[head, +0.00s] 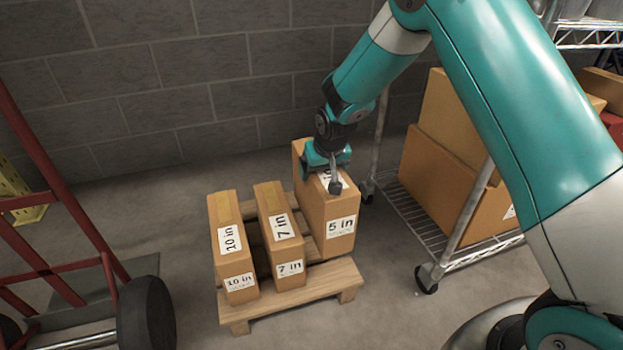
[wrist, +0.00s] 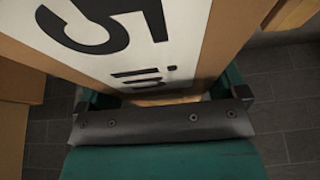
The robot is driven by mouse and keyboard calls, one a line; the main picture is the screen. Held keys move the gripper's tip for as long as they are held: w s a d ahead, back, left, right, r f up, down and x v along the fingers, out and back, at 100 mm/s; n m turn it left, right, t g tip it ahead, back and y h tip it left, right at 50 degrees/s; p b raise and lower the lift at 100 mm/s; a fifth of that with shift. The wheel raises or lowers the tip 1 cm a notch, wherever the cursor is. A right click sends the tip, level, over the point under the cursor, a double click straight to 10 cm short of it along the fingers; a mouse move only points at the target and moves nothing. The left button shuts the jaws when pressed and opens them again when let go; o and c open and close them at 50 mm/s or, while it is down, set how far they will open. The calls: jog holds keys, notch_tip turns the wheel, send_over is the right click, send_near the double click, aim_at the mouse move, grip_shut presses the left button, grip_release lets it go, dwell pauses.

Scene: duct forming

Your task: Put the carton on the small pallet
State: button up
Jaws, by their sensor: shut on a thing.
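The carton labelled "5 in" (head: 328,222) is upright at the right side of the small wooden pallet (head: 300,292). My gripper (head: 330,172) is shut on its top from above. In the wrist view the carton's white label (wrist: 140,40) fills the upper middle, with the gripper (wrist: 165,108) across its edge. The carton's base is at the pallet's right side; I cannot tell whether it touches the boards. A "10 in" carton (head: 236,270) and a "7 in" carton (head: 286,255) stand upright on the pallet to its left.
A red hand truck (head: 60,240) with dark wheels stands at the left. A wire shelf cart (head: 455,225) with large cartons (head: 445,165) is close on the right. A grey block wall (head: 180,80) is behind. Some floor is clear behind the pallet.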

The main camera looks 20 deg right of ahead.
aim_at(321, 187)
notch_tip(321, 187, down, 15)
jog(key=b, duration=0.7)
jog(key=shift+w+r, duration=0.1)
jog(key=o, duration=1.5)
jog(key=shift+o, duration=0.2)
jog(key=shift+n+y, duration=0.4)
jog(key=shift+y, duration=0.2)
jog(key=s+a+r+p, duration=0.1)
jog(key=s+r+p, duration=0.1)
jog(key=r, duration=0.4)
jog(key=s+a+r+p, duration=0.1)
jog(key=s+r+p, duration=0.1)
jog(key=s+r, duration=0.2)
jog(key=s+a+r+p, duration=0.1)
jog(key=s+r+p, duration=0.1)
jog(key=r, duration=0.6)
jog(key=shift+s, duration=0.4)
jog(key=s+a+r+n+g+y, duration=0.1)
jog(key=s+a+r+n+g, duration=0.1)
jog(key=s+r, duration=0.5)
jog(key=s+a+r+n+g+y, duration=0.2)
jog(key=s+r, duration=0.6)
jog(key=s, duration=1.2)
jog(key=shift+s+a+r+n, duration=0.2)
jog(key=shift+a+n, duration=0.3)
jog(key=shift+n, duration=0.7)
